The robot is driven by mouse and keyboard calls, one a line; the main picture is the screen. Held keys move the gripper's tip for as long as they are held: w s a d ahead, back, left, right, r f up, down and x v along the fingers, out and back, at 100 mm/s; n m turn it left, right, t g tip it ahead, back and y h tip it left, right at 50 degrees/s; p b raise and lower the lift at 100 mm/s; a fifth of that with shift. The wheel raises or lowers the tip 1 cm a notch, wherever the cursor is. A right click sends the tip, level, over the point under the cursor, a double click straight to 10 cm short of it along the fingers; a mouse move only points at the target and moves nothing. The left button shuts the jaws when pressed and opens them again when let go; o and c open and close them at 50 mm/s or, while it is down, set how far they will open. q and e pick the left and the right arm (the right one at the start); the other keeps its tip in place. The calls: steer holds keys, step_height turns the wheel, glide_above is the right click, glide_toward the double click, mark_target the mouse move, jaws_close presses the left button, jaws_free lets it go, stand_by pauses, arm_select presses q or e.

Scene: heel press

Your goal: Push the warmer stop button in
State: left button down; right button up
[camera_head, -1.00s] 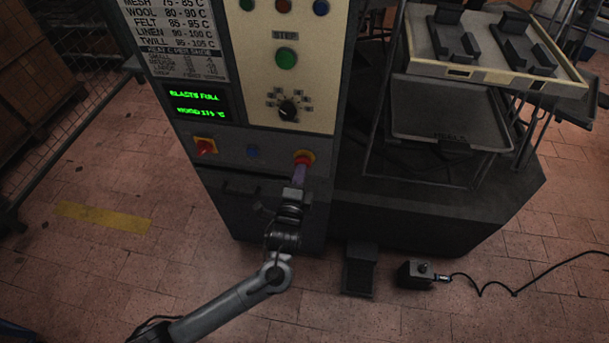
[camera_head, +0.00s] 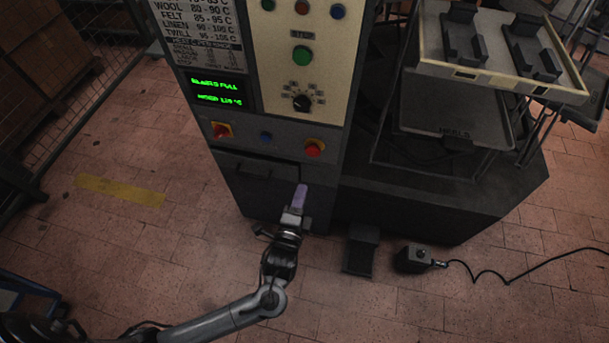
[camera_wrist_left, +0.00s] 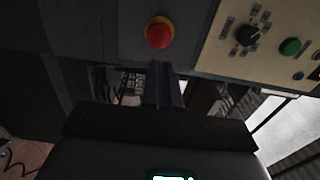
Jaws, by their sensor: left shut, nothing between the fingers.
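A red mushroom button on a yellow ring (camera_head: 314,148) sits at the right of the dark lower strip of the machine's front; I take it for the warmer stop button, though no label is readable. It also shows in the left wrist view (camera_wrist_left: 159,33), just beyond the fingertips. My left gripper (camera_head: 301,188) is shut and empty, its purple-grey fingers pointing up toward the button from below. In the head view a clear gap lies between fingertips and button. The fingers also show in the left wrist view (camera_wrist_left: 162,84). My right gripper is not in view.
On the same strip are a red-and-yellow switch (camera_head: 221,131) and a blue button (camera_head: 265,137). Above are a green display (camera_head: 217,92), a black dial (camera_head: 302,102) and a green button (camera_head: 302,56). A pedal (camera_head: 361,250) and small box (camera_head: 412,259) stand on the floor.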

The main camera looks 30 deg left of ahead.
arm_select(q)
steer(key=v, duration=0.2)
steer(key=shift+s+d, duration=0.1)
steer(key=shift+s, duration=0.3)
